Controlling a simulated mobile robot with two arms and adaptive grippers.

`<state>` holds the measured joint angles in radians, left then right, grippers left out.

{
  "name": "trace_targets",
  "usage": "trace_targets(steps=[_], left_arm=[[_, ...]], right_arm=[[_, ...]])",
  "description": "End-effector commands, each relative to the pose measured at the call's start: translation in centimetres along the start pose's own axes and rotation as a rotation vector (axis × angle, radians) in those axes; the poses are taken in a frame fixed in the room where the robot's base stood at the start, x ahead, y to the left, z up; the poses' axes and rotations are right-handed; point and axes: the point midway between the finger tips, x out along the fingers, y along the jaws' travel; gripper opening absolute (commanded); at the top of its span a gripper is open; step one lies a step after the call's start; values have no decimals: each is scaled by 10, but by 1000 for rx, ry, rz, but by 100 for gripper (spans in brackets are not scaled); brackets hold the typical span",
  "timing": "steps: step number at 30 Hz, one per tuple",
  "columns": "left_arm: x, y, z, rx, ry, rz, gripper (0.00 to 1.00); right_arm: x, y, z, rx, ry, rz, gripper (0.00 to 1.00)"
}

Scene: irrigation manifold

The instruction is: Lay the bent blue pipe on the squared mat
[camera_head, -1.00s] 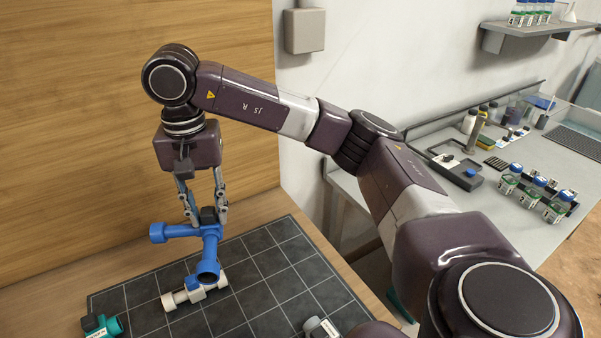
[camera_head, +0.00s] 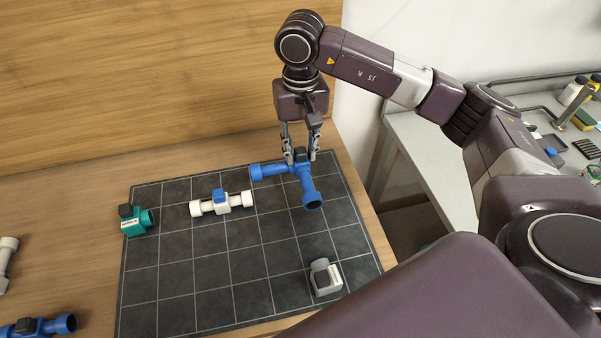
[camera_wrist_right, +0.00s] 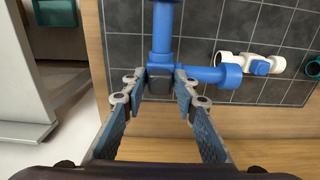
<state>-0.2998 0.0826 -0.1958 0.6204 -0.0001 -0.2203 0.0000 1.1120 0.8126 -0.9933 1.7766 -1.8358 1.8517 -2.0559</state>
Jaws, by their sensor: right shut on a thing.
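The bent blue pipe (camera_head: 308,187) is at the back right of the squared mat (camera_head: 221,274), a dark mat with light grid lines. My right gripper (camera_head: 301,158) is shut on its dark corner block, and one blue arm points left, the other toward the front. In the right wrist view the pipe (camera_wrist_right: 162,30) sits between the fingertips (camera_wrist_right: 160,82), over the mat (camera_wrist_right: 193,20). I cannot tell whether the pipe touches the mat or hangs just above it. My left gripper is not in view.
On the mat are a white pipe with a blue block (camera_head: 222,202), a teal fitting (camera_head: 137,220) at the left edge and a grey fitting (camera_head: 325,277) at the front right. Another blue pipe (camera_head: 38,326) and a pale piece (camera_head: 6,262) lie on the wood at left.

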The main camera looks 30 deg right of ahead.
Motion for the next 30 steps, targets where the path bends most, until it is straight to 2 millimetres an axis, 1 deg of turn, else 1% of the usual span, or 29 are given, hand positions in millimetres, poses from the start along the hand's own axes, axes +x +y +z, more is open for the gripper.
trace_targets(steps=[1, 3, 6, 11, 18, 21, 27, 30], left_arm=[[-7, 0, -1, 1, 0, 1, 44], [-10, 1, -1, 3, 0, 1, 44], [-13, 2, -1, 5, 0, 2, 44], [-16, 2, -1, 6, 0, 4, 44], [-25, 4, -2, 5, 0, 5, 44], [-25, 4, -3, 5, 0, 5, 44], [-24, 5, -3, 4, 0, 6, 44], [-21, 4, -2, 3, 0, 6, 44]], right_arm=[[11, 1, 2, 1, -6, 2, 0], [25, 1, 1, 2, -5, 1, 0], [40, 0, 0, 1, -2, 0, 0], [52, 0, 0, 1, -2, 0, 0], [85, 0, 0, 2, -2, -1, 0], [91, 0, 0, 1, 0, -1, 0], [91, 0, 0, 1, 1, -1, 0], [94, 0, 0, 1, 1, -1, 0]])
